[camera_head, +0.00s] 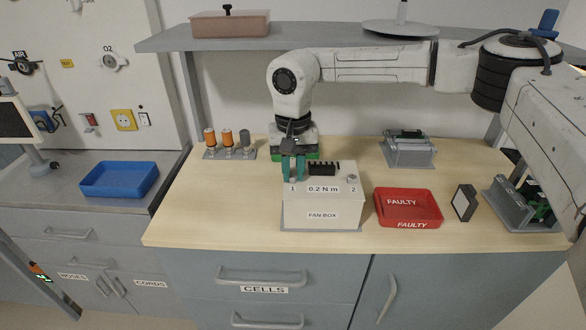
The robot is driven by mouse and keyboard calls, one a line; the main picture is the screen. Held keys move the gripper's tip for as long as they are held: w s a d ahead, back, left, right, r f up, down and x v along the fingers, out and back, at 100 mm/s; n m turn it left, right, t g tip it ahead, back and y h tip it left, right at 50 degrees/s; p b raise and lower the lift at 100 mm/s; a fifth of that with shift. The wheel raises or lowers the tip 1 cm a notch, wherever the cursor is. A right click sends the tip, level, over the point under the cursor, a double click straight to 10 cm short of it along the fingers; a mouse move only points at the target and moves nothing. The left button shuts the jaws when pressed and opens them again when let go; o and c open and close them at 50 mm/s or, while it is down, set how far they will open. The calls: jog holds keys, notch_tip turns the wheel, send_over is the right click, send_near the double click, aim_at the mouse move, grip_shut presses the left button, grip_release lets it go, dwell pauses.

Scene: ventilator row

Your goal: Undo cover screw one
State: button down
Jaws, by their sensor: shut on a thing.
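The white fan box (322,213) stands on the wooden bench, with "1", "0.2 N m" and "2" marked along its top front edge. My gripper (292,176) points down at the box's left top, just behind the "1". Its teal fingers are shut on cover screw one, which they hide from view. Cover screw two (351,178) shows as a small knob at the right top, behind the "2". A black slotted part (323,168) lies on top between the two screw places.
A red FAULTY tray (408,222) sits right of the box, with a dark small panel (464,203) beyond it. A holder with orange and grey cylinders (229,154) stands back left. Grey units (409,152) stand at the back right. A blue tray (119,163) is on the left counter.

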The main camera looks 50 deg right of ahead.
aim_at(293, 175)
jog(key=shift+n, duration=0.5)
jog(key=shift+w, duration=0.1)
jog(key=c, duration=1)
grip_release()
notch_tip(293, 175, up, 11)
jog(key=shift+b, duration=0.3)
jog(key=shift+f, duration=0.15)
